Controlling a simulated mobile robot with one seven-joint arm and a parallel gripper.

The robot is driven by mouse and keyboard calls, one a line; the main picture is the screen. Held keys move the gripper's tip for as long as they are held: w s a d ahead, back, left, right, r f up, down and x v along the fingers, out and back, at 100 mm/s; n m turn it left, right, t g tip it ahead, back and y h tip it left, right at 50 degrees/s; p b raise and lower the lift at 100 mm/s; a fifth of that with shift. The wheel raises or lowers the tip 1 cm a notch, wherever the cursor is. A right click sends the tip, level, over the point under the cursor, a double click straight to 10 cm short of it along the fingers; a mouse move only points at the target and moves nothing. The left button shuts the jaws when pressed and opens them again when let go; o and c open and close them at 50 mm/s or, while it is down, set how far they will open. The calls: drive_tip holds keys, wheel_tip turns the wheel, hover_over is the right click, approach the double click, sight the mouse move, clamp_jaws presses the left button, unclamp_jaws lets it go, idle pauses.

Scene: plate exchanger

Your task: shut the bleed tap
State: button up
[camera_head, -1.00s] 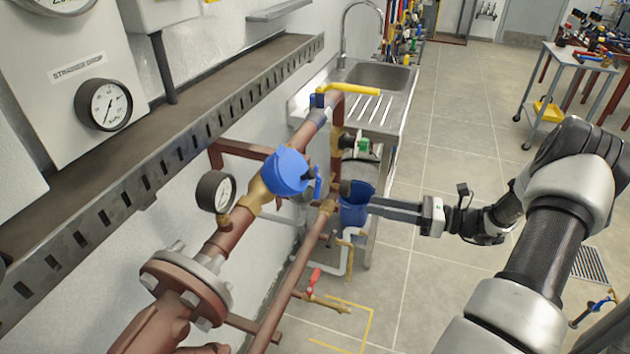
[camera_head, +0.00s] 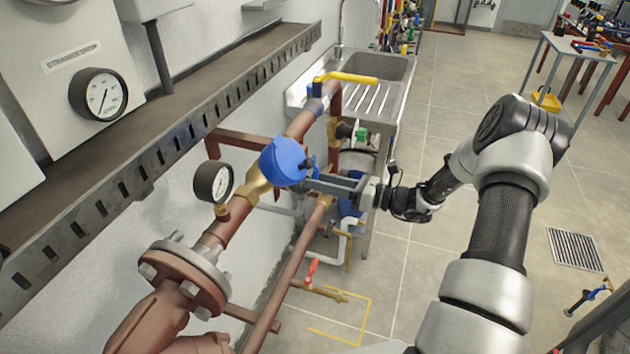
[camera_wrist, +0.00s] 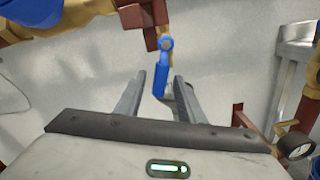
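A small tap with a blue lever (camera_wrist: 160,80) shows in the wrist view, its lever lying between my two fingers. I take it to be the bleed tap. In the wrist view my gripper (camera_wrist: 159,78) is open, with a gap on both sides of the lever. I cannot tell whether either finger touches it.
A round gauge (camera_head: 213,181) stands left of the blue cap. A yellow-handled valve (camera_head: 347,78) is above, near the sink (camera_head: 375,68). A red-handled tap (camera_head: 312,270) is on the lower pipe. A blue bucket (camera_head: 349,207) is partly hidden behind my gripper.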

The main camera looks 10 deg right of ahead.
drive_tip(key=shift+x, duration=0.75)
clamp_jaws()
